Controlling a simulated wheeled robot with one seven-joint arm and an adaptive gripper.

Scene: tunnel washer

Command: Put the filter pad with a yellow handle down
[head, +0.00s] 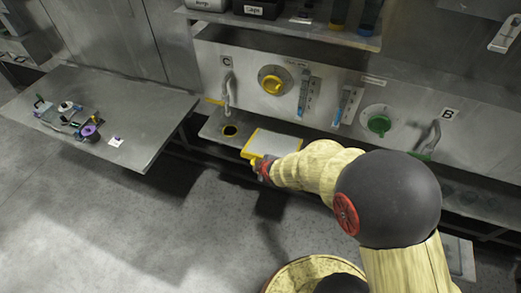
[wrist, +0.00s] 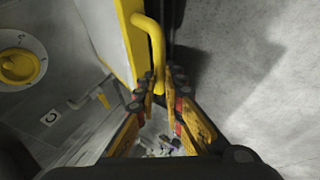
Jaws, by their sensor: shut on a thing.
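The filter pad (head: 274,143) is a pale flat panel with a yellow frame. In the head view it is at the front of the low ledge under the wall panel, and I cannot tell whether it touches the ledge. My gripper (head: 263,164) is at its near left edge. In the wrist view the yellow handle (wrist: 152,45) curves out from the pad's yellow edge (wrist: 131,38). My gripper (wrist: 162,93) is shut on the handle's end, with one finger on each side. The fingers partly hide the handle.
A steel table (head: 150,103) at left holds several small parts. The panel above carries a yellow dial (head: 271,80), a green dial (head: 379,122) and handles marked C (head: 229,92) and B (head: 428,137). Open floor lies in front.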

